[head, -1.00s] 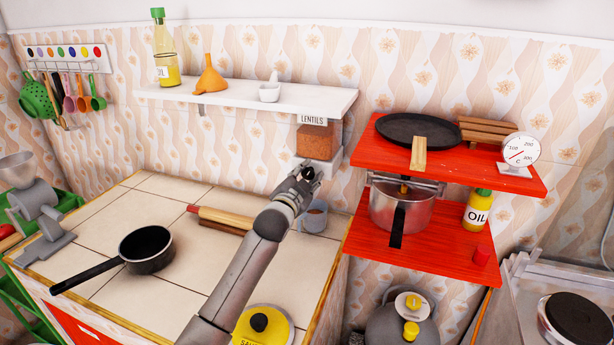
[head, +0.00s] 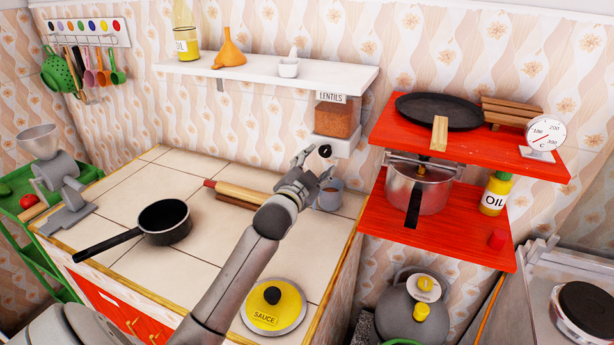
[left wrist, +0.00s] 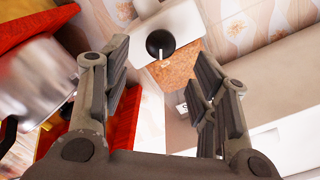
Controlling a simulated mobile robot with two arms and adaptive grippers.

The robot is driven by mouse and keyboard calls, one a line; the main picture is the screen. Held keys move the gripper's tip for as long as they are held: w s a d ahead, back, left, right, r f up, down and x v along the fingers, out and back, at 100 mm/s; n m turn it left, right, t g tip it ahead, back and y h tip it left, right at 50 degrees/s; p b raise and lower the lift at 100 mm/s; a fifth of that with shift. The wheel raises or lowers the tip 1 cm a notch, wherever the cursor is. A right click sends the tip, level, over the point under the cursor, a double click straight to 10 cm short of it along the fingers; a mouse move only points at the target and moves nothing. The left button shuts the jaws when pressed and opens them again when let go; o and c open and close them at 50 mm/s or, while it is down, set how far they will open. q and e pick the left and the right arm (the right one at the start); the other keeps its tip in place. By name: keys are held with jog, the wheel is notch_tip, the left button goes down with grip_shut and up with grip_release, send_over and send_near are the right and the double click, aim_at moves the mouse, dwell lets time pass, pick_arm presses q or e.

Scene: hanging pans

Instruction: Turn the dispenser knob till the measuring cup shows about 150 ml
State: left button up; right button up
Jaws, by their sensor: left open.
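The lentil dispenser (head: 337,118) hangs under the white shelf, with brown lentils in its window. Its black knob (head: 325,151) has a pale pointer mark and shows plainly in the left wrist view (left wrist: 160,43). My left gripper (head: 314,168) is in front of the dispenser. In the left wrist view its fingers (left wrist: 160,95) are spread apart and empty, with the knob beyond the tips. The clear measuring cup (head: 330,194) stands on the tiled counter below the dispenser, partly behind my gripper. Something brown shows in it, but its level is unreadable. My right gripper is not in view.
A rolling pin (head: 240,194) lies on the counter just left of the cup. The red shelf (head: 440,225) with a pot (head: 418,188) stands close to the right.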

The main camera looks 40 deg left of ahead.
pick_arm(q)
jog(key=shift+v, duration=2.75)
jog(key=shift+f, duration=0.1)
